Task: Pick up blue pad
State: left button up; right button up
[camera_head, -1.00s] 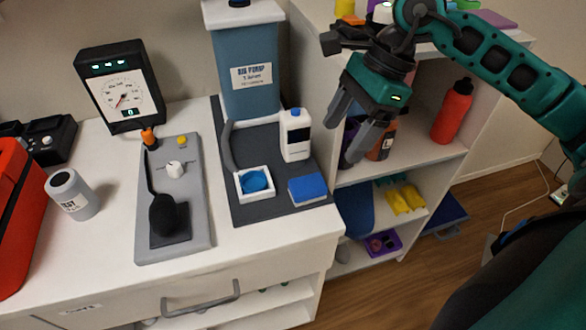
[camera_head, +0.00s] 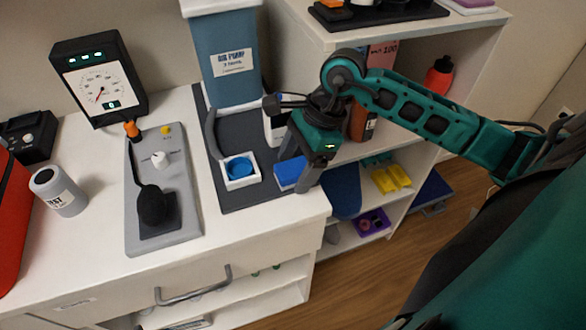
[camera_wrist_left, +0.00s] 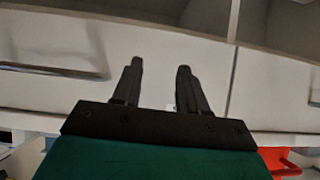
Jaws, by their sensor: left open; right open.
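The blue pad (camera_head: 290,173) is a small blue block on the dark grey mat (camera_head: 247,190) near the counter's right front corner. My right gripper (camera_head: 294,172) is open, pointing down, with its fingers around or just above the pad; I cannot tell whether they touch it. The fingers partly hide the pad. My left gripper (camera_wrist_left: 160,80) is open and empty in the left wrist view, in front of white drawer fronts. It is not in the head view.
A white tray with a blue disc (camera_head: 240,168) lies left of the pad. A white bottle (camera_head: 275,127) stands behind it, partly hidden by my gripper. A blue container (camera_head: 229,75) stands further back. A shelf unit (camera_head: 400,105) is at the right.

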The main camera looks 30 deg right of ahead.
aim_at(296, 166)
jog(key=shift+f, duration=0.15)
jog(key=c, duration=1)
jog(key=shift+c, duration=0.2)
notch_tip(296, 166, up, 20)
jog(key=p, duration=0.1)
jog(key=o, duration=0.5)
jog(key=shift+c, duration=0.2)
jog(key=c, duration=0.4)
